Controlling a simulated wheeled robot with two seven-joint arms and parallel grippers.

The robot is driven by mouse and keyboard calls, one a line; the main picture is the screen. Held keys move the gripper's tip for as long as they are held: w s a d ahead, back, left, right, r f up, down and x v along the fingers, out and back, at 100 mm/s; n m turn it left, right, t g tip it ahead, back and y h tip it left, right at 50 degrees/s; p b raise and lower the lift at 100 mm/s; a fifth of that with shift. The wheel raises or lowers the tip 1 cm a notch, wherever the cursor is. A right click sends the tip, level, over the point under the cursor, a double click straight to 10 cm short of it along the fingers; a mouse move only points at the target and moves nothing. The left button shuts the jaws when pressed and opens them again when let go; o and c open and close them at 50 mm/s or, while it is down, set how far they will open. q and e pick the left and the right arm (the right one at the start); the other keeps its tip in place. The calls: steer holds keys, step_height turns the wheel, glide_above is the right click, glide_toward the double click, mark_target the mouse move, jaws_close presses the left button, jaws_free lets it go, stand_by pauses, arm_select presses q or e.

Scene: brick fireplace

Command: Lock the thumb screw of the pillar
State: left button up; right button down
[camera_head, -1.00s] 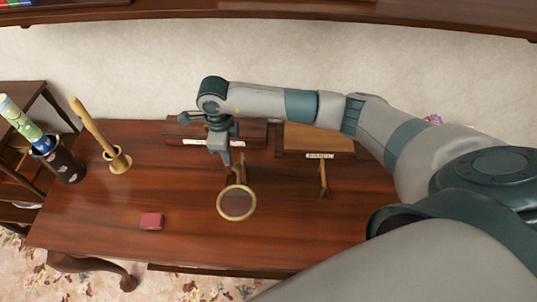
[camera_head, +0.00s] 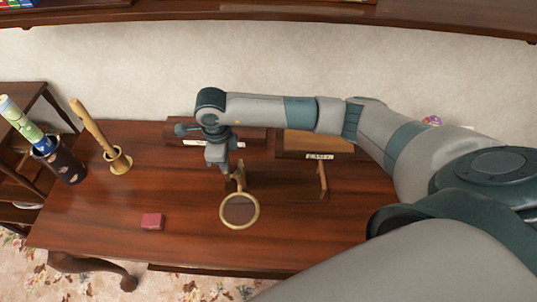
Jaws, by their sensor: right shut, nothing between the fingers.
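A brass pillar (camera_head: 240,174) stands on the wooden table, with a round brass-rimmed lens (camera_head: 240,227) on its near side. My right gripper (camera_head: 227,171) points down just left of the pillar's top. It is shut with nothing between the fingers. It is very close to the pillar, but I cannot tell whether it touches. The thumb screw is too small or hidden to make out. My left gripper is not in view.
A small red box (camera_head: 152,221) lies at the front left. A brass mortar with a pestle (camera_head: 117,161) and a dark holder with rolled papers (camera_head: 62,165) stand at the left.

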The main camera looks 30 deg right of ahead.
steer(key=shift+s+a, duration=0.2)
steer(key=shift+s, duration=0.1)
steer(key=shift+r, duration=0.1)
stand_by(0.3)
steer(key=shift+w+d+r+p, duration=0.2)
steer(key=shift+r+p, duration=0.1)
steer(key=shift+r, duration=0.35)
steer(key=shift+w+d+r+p, duration=0.15)
steer(key=shift+r+p, duration=0.15)
steer(key=shift+r, duration=0.35)
steer(key=shift+s+a, duration=0.1)
steer(key=shift+a, duration=0.05)
